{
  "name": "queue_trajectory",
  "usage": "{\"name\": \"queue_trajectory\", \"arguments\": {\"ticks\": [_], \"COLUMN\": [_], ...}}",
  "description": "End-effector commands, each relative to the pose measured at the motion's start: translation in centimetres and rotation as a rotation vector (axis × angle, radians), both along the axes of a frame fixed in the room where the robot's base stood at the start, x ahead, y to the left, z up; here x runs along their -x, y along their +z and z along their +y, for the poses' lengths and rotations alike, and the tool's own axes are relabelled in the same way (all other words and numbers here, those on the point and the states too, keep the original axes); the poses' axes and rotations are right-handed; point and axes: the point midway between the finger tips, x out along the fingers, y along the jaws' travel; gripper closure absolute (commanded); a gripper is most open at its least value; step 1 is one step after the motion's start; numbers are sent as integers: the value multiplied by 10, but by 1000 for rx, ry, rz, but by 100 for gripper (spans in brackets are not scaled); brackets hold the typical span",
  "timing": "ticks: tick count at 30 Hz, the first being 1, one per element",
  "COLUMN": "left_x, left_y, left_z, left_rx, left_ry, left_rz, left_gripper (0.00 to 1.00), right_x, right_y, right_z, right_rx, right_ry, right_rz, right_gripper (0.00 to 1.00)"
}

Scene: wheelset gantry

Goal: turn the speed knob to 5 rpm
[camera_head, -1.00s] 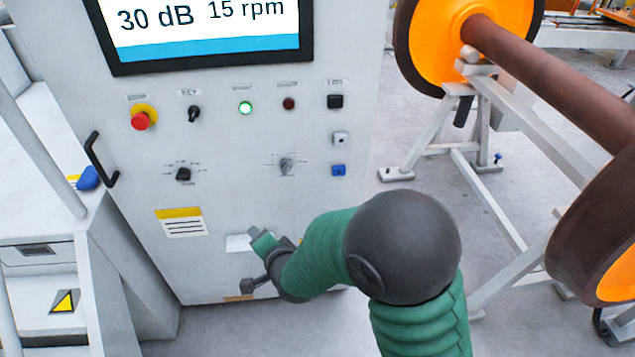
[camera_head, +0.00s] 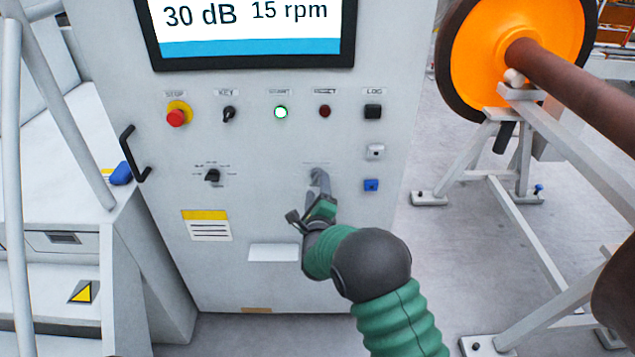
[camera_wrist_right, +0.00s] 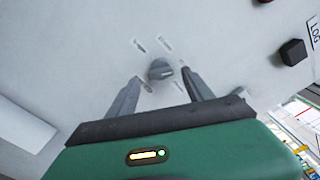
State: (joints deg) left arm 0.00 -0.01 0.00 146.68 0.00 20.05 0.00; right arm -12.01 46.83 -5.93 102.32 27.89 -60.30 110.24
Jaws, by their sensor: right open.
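A grey rotary knob (camera_head: 317,173) sits on the white cabinet's front, right of a dark rotary knob (camera_head: 212,176). Their labels are too small to read, so I cannot tell by print which is the speed knob. The screen (camera_head: 245,15) reads 30 dB and 15 rpm. My right gripper (camera_head: 308,203) is at the grey knob and partly covers it. In the right wrist view the grey knob (camera_wrist_right: 160,69) shows between the tips of my open right gripper (camera_wrist_right: 161,76), with visible gaps at both sides. My left gripper is not in view.
Above are a red stop button (camera_head: 177,116), a key switch (camera_head: 228,113), a lit green button (camera_head: 281,112) and a dark red button (camera_head: 325,111). A black LOG button (camera_head: 373,111) is at right. A wheelset (camera_head: 510,50) on a white frame stands beyond the cabinet.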

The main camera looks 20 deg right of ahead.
Motion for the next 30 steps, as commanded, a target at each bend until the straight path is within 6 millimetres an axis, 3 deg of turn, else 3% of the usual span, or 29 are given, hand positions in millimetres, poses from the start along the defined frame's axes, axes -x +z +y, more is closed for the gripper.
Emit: {"name": "queue_trajectory", "arguments": {"ticks": [6, 15, 28, 30], "left_x": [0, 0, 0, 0], "left_y": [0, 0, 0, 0], "left_z": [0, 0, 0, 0], "left_rx": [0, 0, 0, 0], "left_ry": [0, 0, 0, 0], "left_rz": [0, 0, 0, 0], "left_gripper": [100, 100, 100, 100], "right_x": [-29, -32, -31, -31], "right_y": [0, 0, -1, -1], "right_z": [-8, -9, -8, -8], "right_rx": [1, 1, 1, 1], "right_ry": [1, 1, 2, 2], "right_rz": [0, 1, 3, 3], "right_gripper": [40, 41, 98, 100]}}
